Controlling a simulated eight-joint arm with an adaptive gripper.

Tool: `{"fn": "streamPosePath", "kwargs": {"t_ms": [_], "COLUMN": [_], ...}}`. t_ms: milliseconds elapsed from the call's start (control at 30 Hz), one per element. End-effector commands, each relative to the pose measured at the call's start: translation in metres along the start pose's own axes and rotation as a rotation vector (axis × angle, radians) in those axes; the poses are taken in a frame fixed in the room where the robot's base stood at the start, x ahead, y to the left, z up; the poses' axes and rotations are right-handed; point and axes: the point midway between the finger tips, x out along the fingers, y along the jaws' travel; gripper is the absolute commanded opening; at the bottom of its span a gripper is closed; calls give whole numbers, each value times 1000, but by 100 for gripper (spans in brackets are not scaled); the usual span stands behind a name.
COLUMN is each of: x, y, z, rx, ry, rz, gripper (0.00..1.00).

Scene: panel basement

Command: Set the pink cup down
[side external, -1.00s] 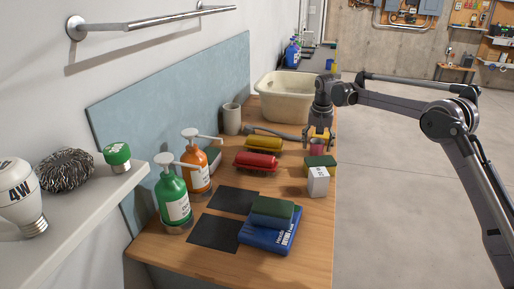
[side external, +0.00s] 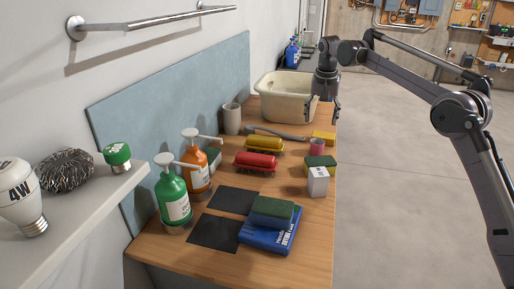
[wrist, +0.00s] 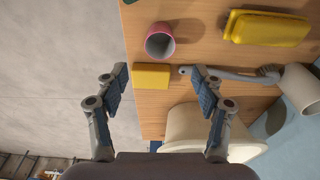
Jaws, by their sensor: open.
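The pink cup (side external: 316,147) stands upright on the wooden table near its right edge, with nothing holding it. In the wrist view the pink cup (wrist: 160,41) shows its open mouth, beyond my fingertips. My gripper (side external: 322,112) is raised above the table near the beige basin, clear of the cup. In the wrist view my gripper (wrist: 165,85) has its fingers wide apart with nothing between them but a view of the table and a yellow sponge below.
The yellow sponge (side external: 324,137) lies just behind the cup. A green-topped sponge (side external: 320,161) and a white box (side external: 318,182) are in front. The beige basin (side external: 287,98) is behind. Yellow (side external: 264,144) and red (side external: 256,161) objects lie to the left. A grey-handled brush (side external: 275,133) lies behind them.

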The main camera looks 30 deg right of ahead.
Motion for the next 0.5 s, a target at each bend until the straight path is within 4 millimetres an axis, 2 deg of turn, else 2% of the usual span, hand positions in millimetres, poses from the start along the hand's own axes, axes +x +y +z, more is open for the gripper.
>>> {"fn": "streamPosePath", "kwargs": {"t_ms": [267, 367, 500], "x": [-19, -32, -54], "y": [0, 2, 9], "z": [5, 16, 41], "rx": [-16, -51, -128], "ry": [7, 22, 61], "rz": [-8, -25, -62], "gripper": [68, 68, 68]}}
